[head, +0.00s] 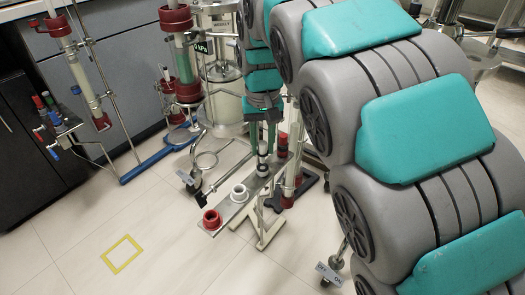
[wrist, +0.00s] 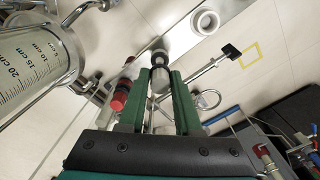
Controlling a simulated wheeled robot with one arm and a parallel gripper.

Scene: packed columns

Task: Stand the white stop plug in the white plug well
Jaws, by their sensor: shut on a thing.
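The white stop plug (wrist: 160,82), pale with a dark end, is between the two green fingers of my gripper (wrist: 158,92) in the wrist view. My gripper is shut on it. In the head view the plug (head: 262,149) hangs below my gripper (head: 262,128), over the far part of the metal plate. I cannot tell whether its lower end touches the plate. The white plug well (head: 239,193), a white ring with an open hole, is on the plate nearer the camera, apart from the plug. It also shows in the wrist view (wrist: 205,22), beyond the fingertips.
A red well (head: 212,219) sits at the plate's near end. A red plug (head: 282,145) stands close right of my gripper; it also shows in the wrist view (wrist: 120,97). Glass columns on stands crowd the back and right. Floor near a yellow square (head: 122,254) is clear.

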